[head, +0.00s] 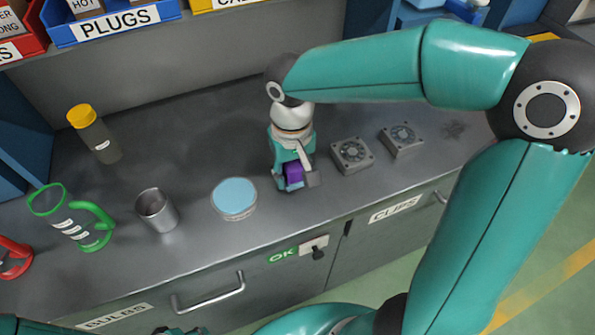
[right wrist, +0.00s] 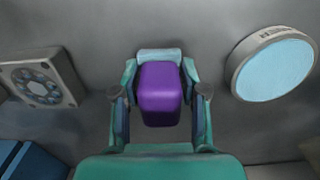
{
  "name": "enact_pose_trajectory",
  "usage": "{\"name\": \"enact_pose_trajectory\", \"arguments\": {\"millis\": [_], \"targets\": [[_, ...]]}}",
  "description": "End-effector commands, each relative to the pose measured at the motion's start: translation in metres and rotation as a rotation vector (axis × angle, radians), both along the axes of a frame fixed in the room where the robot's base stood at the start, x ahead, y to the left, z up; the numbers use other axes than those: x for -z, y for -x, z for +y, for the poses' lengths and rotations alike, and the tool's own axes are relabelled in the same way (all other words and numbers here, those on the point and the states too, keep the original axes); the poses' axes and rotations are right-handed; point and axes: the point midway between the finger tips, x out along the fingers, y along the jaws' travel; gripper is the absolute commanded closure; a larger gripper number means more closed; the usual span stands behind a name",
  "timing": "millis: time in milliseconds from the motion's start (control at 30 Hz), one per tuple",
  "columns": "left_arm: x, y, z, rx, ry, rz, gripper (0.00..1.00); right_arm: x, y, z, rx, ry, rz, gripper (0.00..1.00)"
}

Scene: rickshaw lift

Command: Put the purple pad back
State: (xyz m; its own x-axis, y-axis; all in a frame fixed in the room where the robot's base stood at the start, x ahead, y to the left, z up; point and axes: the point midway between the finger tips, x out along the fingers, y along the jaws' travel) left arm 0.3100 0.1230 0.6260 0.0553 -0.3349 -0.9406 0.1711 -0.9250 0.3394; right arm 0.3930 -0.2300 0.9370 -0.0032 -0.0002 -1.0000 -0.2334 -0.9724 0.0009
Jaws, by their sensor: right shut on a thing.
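The purple pad (head: 293,172) is a small block between the fingers of my right gripper (head: 296,182). In the right wrist view the pad (right wrist: 160,93) sits between both fingers of the gripper (right wrist: 160,100), and the gripper is shut on it. The gripper points down over the grey worktop (head: 200,250), between a round blue-topped disc and a dark fan unit. Whether the pad touches the worktop is hard to tell. My left gripper cannot be made out in the head view.
The blue-topped disc (head: 235,198) is left of the gripper; two fan units (head: 351,154) (head: 401,139) are right. A metal cup (head: 157,210), a green-handled jar (head: 75,217) and a yellow-capped bottle (head: 95,133) stand further left. Drawers (head: 215,300) line the front.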

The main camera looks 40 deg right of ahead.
Motion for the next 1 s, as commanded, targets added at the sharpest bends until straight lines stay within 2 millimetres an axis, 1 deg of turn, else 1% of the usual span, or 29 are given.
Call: {"name": "enact_pose_trajectory", "arguments": {"millis": [33,100,333,433,467,600,900,1000], "targets": [[0.0009,0.0,0.0,0.0,0.0,0.0,0.6,0.006,0.0006,-0.0002,0.0,0.001,0.002,1.0],[0.0009,0.0,0.0,0.0,0.0,0.0,0.6,0.0089,0.0002,-0.0002,0.0,0.0,-0.001,1.0],[0.0009,0.0,0.0,0.0,0.0,0.0,0.6,0.009,0.0,-0.0003,0.001,-0.001,-0.002,1.0],[0.0039,0.0,0.0,0.0,0.0,0.0,0.6,0.0123,0.0001,-0.0004,0.001,-0.001,-0.001,1.0],[0.0038,0.0001,0.0,0.0,0.0,0.0,0.6,0.0123,0.0001,-0.0004,0.001,-0.001,-0.001,0.56],[0.0028,0.0,0.0,0.0,0.0,0.0,0.6,0.0112,0.0002,-0.0005,0.001,-0.001,-0.001,0.32],[0.0022,0.0,0.0,0.0,0.0,0.0,0.6,0.0106,0.0004,-0.0005,0.002,-0.001,-0.001,0.32],[-0.0015,0.0,0.0,0.0,0.0,0.0,0.6,0.0064,0.0003,-0.0006,0.002,-0.001,-0.001,0.32]]}}
